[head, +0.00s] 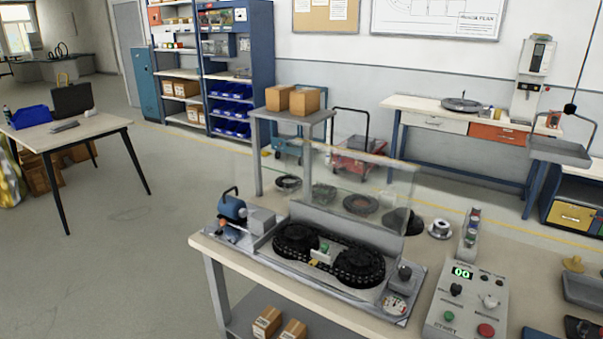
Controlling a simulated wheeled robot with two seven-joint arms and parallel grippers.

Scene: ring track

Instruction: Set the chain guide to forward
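A chain machine (318,262) sits on the workbench in front of me. Between the wheels is a small part with a green piece (324,247) and a yellow piece. A black-topped knob or lever (404,272) stands at the machine's right end, above a small marked plate (395,303). I cannot tell which part is the chain guide or how it is set. Neither of my grippers is in view.
A control box (466,309) with a green "00" display, knobs, a green button and a red button stands right of the machine. A blue motor unit (232,211) is at its left end. Loose round parts (361,204) lie behind the guard. Open floor lies to the left.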

